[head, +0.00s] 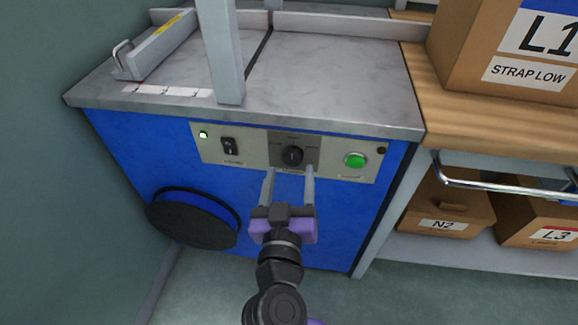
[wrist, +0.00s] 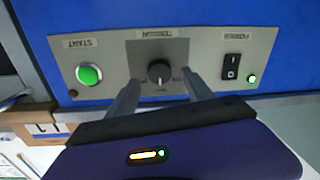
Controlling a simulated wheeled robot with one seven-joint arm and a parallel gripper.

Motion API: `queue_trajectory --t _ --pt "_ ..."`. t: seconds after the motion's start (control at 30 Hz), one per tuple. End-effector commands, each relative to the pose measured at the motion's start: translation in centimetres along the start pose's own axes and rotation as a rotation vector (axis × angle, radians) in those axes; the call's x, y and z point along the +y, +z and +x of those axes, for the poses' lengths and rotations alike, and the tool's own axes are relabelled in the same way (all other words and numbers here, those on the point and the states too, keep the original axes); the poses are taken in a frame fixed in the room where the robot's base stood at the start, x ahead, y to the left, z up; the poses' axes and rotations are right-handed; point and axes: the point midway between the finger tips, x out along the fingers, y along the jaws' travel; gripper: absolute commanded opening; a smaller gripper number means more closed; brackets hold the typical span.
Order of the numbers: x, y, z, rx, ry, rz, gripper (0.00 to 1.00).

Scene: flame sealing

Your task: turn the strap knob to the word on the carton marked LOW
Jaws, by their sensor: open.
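The strap knob (head: 293,155) is a round black dial on a dark grey plate in the machine's front panel. It also shows in the wrist view (wrist: 159,72), upside down, by a TENSION label. Its pale pointer mark appears to point up on the panel. Small words around it are too small to read. My gripper (head: 289,171) is open, its fingers pointing at the panel just below the knob in the head view. In the wrist view the fingertips (wrist: 162,80) flank the knob with gaps; contact is not visible. A carton (head: 461,45) at upper right reads L1 and STRAP LOW.
A green START button (head: 355,160) is right of the knob; a black power switch (head: 229,147) and lit green lamp (head: 203,134) are left. A black round cover (head: 192,220) juts out lower left. Cartons N2 (head: 463,200) and L3 (head: 515,215) stand on the lower shelf.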

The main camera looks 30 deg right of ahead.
Motion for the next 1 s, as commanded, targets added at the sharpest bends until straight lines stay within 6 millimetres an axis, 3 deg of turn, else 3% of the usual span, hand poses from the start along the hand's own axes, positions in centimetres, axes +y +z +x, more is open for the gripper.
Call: queue_trajectory --t 0.2,0.57,0.87,1.0 --pt "0.1 0.0 2.5 0.0 0.002 -0.002 0.6" --pt "0.0 0.0 3.1 0.0 -0.002 -0.002 0.6" --pt "0.0 0.0 3.1 0.0 -0.001 -0.002 0.03" --pt "0.0 0.0 3.1 0.0 -0.001 -0.005 0.0"
